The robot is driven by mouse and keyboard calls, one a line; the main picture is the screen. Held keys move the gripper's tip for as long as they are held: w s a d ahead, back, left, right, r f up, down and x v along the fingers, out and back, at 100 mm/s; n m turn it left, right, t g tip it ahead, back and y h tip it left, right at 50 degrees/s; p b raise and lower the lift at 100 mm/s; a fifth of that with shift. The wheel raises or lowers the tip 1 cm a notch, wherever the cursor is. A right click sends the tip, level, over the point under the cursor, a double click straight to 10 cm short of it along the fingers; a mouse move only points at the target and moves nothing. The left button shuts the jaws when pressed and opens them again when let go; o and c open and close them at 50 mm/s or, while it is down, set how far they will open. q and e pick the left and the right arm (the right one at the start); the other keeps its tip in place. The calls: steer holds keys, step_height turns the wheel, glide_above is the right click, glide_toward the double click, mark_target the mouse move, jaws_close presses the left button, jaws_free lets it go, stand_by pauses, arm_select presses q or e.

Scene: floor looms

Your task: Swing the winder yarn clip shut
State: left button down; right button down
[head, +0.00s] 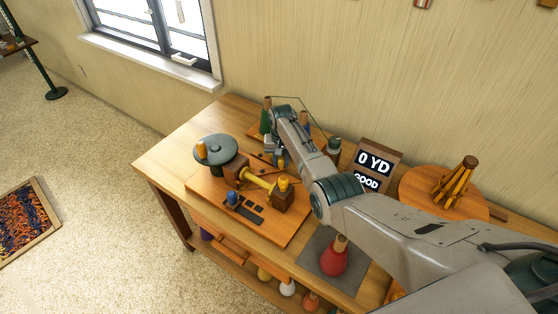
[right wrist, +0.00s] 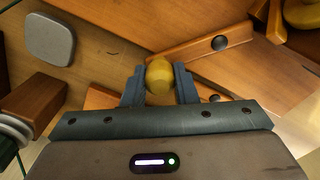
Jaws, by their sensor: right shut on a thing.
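The winder stands on a wooden board (head: 215,190) on the table, with a grey disc crank (head: 215,152), a yellow spool (head: 258,181) and wooden blocks. My right gripper (head: 279,163) reaches down over the back of the winder. In the right wrist view its two fingers (right wrist: 160,85) are shut on a rounded yellow knob (right wrist: 159,74), one finger on each side. The knob seems to be the clip's handle. A wooden bar (right wrist: 195,52) with a dark screw lies right beside it. The fingers hide where knob and bar join. My left gripper is not in view.
A red yarn cone (head: 334,258) stands on a grey mat (head: 318,265) in front. A sign (head: 374,165) reading "0 YD GOOD" and a round wooden stand (head: 412,186) are to the right. Green cone (head: 265,121) stands behind. The table's left end is clear.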

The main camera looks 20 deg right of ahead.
mark_target(281, 158)
steer(key=shift+w+r, duration=0.1)
steer(key=c, duration=1.1)
jaws_free()
steer(key=shift+c, duration=0.2)
step_height(281, 158, up, 11)
steer(key=b, duration=0.1)
steer(key=shift+b, duration=0.3)
